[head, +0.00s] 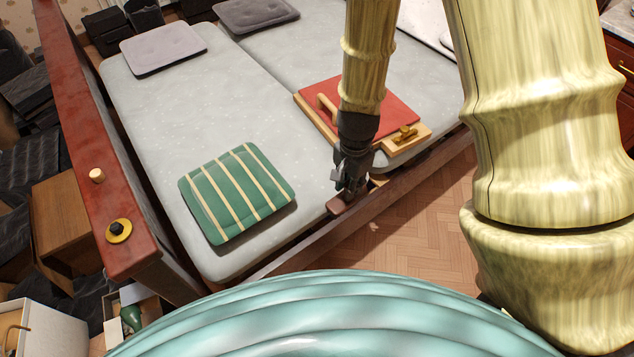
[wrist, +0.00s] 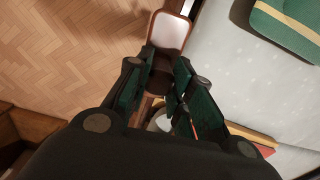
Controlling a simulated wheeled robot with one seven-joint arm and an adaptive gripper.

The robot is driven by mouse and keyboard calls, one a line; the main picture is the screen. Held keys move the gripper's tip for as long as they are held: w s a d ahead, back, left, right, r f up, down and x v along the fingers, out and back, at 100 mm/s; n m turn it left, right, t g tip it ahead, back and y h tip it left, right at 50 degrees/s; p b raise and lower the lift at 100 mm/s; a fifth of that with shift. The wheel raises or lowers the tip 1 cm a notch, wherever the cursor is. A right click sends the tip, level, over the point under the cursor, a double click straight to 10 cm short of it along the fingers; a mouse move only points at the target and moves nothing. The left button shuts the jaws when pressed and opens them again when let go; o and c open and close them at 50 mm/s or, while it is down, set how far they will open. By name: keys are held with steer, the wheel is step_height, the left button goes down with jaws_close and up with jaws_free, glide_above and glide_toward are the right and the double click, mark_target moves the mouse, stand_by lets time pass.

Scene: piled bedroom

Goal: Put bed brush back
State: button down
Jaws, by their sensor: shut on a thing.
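The bed brush (wrist: 170,32) has a brown rim and a pale face in the wrist view. Its dark neck lies between the fingers of my gripper (wrist: 160,78), which is shut on it. In the head view my gripper (head: 349,181) points down at the bed's front edge, and the brush's brown end (head: 341,204) shows just below it. Whether the brush touches the bed rail I cannot tell. My fingers hide part of its handle.
A wooden board with a red top (head: 380,100), a light wooden handle and a brass fitting lies on the bed, right behind my gripper. A green striped cushion (head: 238,193) lies left on the mattress (head: 165,110).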

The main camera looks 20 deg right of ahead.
steer(key=shift+f, duration=0.2)
steer(key=shift+w+m, duration=0.15)
steer(key=shift+m, duration=0.15)
steer(key=shift+w+a+f+p, duration=0.2)
steer(key=shift+w+a+f, duration=0.5)
steer(key=shift+w, duration=1.8)
steer(key=shift+w+a+f+p, duration=0.35)
steer(key=shift+w+f, duration=0.6)
steer(key=shift+w, duration=1.55)
steer(key=shift+w+a+f+p, duration=0.1)
steer(key=shift+w+a+f, duration=0.65)
steer(key=shift+w, duration=1.75)
steer(key=shift+d+f, duration=0.1)
steer(key=shift+f, duration=0.15)
steer(key=c, duration=1.3)
jaws_free()
steer(key=shift+o, duration=0.2)
steer(key=shift+r, duration=0.15)
